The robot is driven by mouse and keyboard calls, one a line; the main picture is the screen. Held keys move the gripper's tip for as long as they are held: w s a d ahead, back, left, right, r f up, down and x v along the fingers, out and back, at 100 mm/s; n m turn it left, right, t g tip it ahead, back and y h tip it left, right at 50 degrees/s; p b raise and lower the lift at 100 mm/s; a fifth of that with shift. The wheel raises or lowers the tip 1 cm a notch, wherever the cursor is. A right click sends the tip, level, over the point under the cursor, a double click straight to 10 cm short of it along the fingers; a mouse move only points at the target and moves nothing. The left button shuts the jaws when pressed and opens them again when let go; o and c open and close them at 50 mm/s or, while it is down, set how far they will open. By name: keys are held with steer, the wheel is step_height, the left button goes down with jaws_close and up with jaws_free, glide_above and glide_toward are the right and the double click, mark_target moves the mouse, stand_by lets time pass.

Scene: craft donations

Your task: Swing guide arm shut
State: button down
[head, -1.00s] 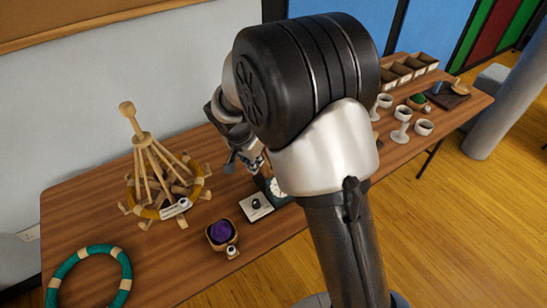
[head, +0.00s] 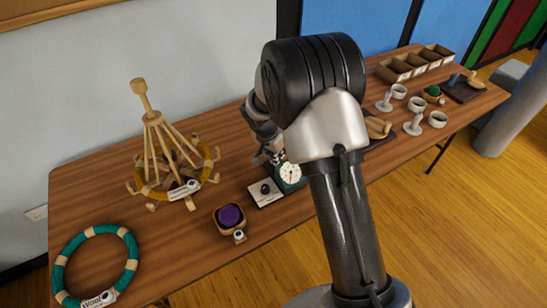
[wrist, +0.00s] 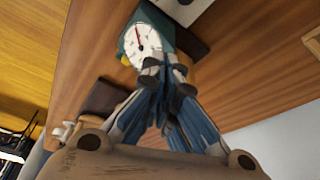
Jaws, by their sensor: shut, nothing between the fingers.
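I cannot make out a part that is clearly a guide arm. A teal box with a white dial (head: 290,173) stands on the table, and it also shows in the wrist view (wrist: 142,42). My gripper (head: 274,158) is just behind and left of the dial in the head view, partly hidden by my arm. In the wrist view my gripper (wrist: 166,76) is shut and empty, its fingertips overlapping the dial's lower right edge; I cannot tell whether they touch it. A wooden frame with spokes and a yellow ring (head: 163,160) stands farther left.
A white card with a black knob (head: 264,190) lies left of the dial. A purple ball in a wooden cup (head: 230,217) and a teal ring (head: 60,262) are farther left. Cups (head: 413,127) and a divided wooden box (head: 417,62) stand right. Bare table (head: 100,215) lies at left.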

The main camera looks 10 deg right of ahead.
steer(key=shift+d, duration=0.1)
steer(key=shift+d+b, duration=1.05)
steer(key=shift+d, duration=0.1)
steer(key=shift+a, duration=0.1)
steer(key=shift+a+b, duration=0.4)
steer(key=shift+a, duration=0.3)
